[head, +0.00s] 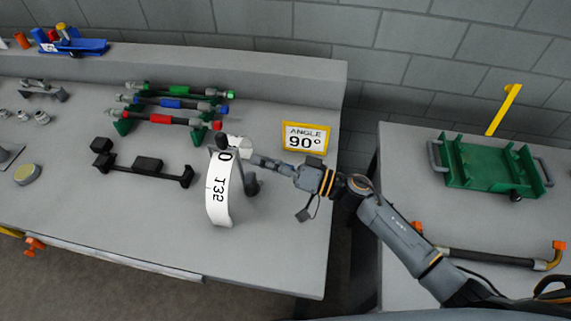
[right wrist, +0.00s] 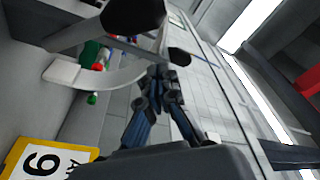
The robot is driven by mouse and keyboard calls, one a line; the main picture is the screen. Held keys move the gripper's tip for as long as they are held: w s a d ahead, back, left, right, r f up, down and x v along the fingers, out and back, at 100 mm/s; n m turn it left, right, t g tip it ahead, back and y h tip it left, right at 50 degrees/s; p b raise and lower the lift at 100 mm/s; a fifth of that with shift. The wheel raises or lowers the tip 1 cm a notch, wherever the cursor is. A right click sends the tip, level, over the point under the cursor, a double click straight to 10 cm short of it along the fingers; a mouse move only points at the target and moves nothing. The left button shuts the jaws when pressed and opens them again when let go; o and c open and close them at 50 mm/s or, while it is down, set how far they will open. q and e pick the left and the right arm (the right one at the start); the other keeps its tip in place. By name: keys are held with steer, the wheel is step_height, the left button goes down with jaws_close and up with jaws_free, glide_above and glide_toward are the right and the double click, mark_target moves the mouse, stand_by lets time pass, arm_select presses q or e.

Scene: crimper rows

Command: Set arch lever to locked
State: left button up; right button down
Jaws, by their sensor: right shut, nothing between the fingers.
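A white curved arch (head: 217,196) with dark markings stands on the bench in the head view. A dark round knob (head: 223,141) shows at its top, and dark grey parts (head: 251,184) show just right of it. My right gripper (head: 257,160) comes in from the right beside the arch top, shut and empty. In the right wrist view its closed fingers (right wrist: 160,82) point toward a dark knob (right wrist: 178,56), with the white arch (right wrist: 105,80) at left. Whether the fingers touch the lever I cannot tell. My left gripper is out of view.
A yellow-framed sign reading 90° (head: 305,139) stands behind my right gripper. A black fixture (head: 147,165) and a green rack with coloured rods (head: 175,104) lie left of the arch. A green tray (head: 494,163) sits on the right-hand table, past a gap. The bench front is mostly clear.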

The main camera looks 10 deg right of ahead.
mark_target(259, 189)
steer(key=shift+s+a+f, duration=0.15)
steer(key=shift+s+f, duration=1.2)
steer(key=shift+s, duration=0.15)
steer(key=shift+s+a+f+n, duration=0.1)
steer(key=shift+s+f+n, duration=0.2)
steer(key=shift+n, duration=0.3)
steer(key=shift+s+a+f+n+g+y, duration=0.1)
steer(key=shift+s+f+n+g+y, duration=0.1)
steer(key=shift+s+n, duration=0.25)
steer(key=shift+s+a+f+n+g+y, duration=0.1)
steer(key=shift+s+f+n, duration=0.1)
steer(key=shift+n, duration=0.35)
steer(key=shift+s+a+f+p, duration=0.2)
steer(key=shift+s+f+p, duration=0.2)
steer(key=shift+s+f, duration=0.3)
